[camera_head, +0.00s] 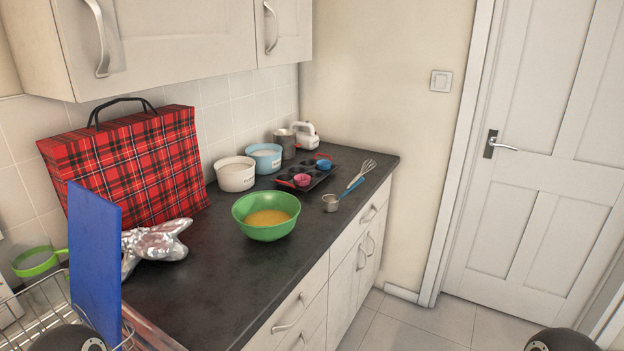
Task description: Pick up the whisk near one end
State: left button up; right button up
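The whisk (363,174) lies on the dark countertop (222,300) close to its front edge, towards the far right end. Its wire head points to the back right and its blue handle points towards the front left. A small metal cup (330,203) stands close to the handle end. Neither of my grippers is in view. Only dark rounded parts that look like my arms show at the bottom left and bottom right corners, far from the whisk.
A muffin tin (290,186) with coloured cups lies left of the whisk. A green bowl (259,231) with yellow contents stands nearer. Canisters (235,178), a hand mixer (307,137), crumpled foil (156,241), a tartan bag (135,170) and a blue board (95,262) line the counter. Floor is clear right.

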aim_at(358, 177)
jog(key=u, duration=0.05)
jog(key=k, duration=0.5)
jog(key=z, duration=0.75)
jog(key=i, duration=1.25)
jog(key=z, duration=0.8)
jog(key=i, duration=1.35)
jog(key=u, duration=0.65)
jog(key=i, duration=1)
jog(key=u, duration=0.45)
jog(key=k, duration=0.85)
jog(key=u, duration=0.05)
